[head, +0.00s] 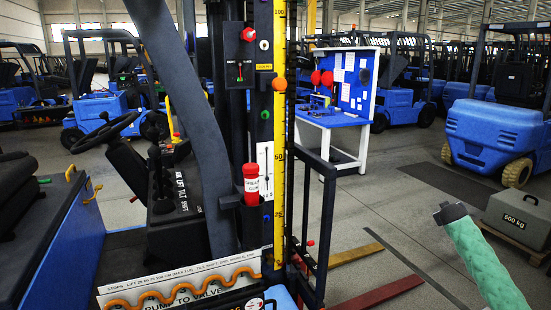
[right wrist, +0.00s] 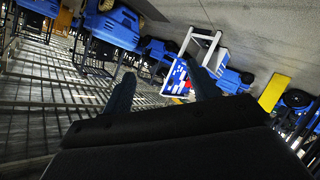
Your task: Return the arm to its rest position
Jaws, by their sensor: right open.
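My right gripper (right wrist: 160,76) shows in the right wrist view as two dark fingers, spread apart with nothing between them. Through the gap a blue-and-white stand (right wrist: 180,78) shows well beyond the fingertips; the fingers touch nothing that I can see. In the head view a green ribbed cylinder (head: 487,262) with a dark cap comes in at the lower right; I cannot tell whether it is mine. The dark mast (head: 230,120) stands upright in the centre, with a yellow scale (head: 279,150) and a red cylinder (head: 251,185) on it. My left gripper is not in view.
A grey 500 kg weight (head: 514,220) sits at the right. A white bench (head: 345,119) with a blue board stands behind the mast. Blue forklifts (head: 497,130) fill the background.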

